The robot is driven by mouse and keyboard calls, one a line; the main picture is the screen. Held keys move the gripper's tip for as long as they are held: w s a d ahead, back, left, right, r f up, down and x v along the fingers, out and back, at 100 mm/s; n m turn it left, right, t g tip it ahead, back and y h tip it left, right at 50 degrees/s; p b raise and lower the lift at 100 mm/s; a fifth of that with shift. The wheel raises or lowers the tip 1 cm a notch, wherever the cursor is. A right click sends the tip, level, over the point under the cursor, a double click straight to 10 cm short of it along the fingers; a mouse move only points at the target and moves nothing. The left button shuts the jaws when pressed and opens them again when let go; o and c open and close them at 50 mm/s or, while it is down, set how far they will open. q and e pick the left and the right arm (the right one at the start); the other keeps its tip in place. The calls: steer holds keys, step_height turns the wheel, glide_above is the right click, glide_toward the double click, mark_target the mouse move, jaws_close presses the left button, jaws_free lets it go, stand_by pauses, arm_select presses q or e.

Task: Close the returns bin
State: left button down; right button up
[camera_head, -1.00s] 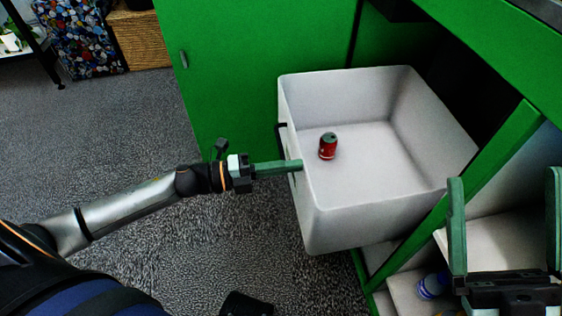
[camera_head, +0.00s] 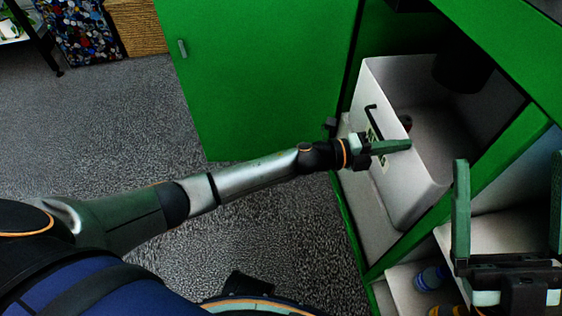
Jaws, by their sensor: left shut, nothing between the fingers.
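The returns bin (camera_head: 411,203) is a white open-topped box standing partly out of the green cabinet, its rear part inside the opening. A dark handle (camera_head: 371,121) is on its front wall. My right gripper (camera_head: 508,215) is open and empty at the lower right, in front of the lower shelves.
A green door (camera_head: 255,80) stands left of the bin. Lower shelves (camera_head: 485,235) at right hold a blue-capped bottle (camera_head: 431,277). The grey floor (camera_head: 110,130) is clear.

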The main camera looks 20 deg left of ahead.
arm_select(q)
steer(key=x, duration=0.3)
steer(key=shift+f+b, duration=0.1)
steer(key=shift+b, duration=0.2)
steer(key=shift+w+d+r, duration=0.15)
steer(key=shift+r, duration=0.1)
steer(key=shift+r, duration=0.1)
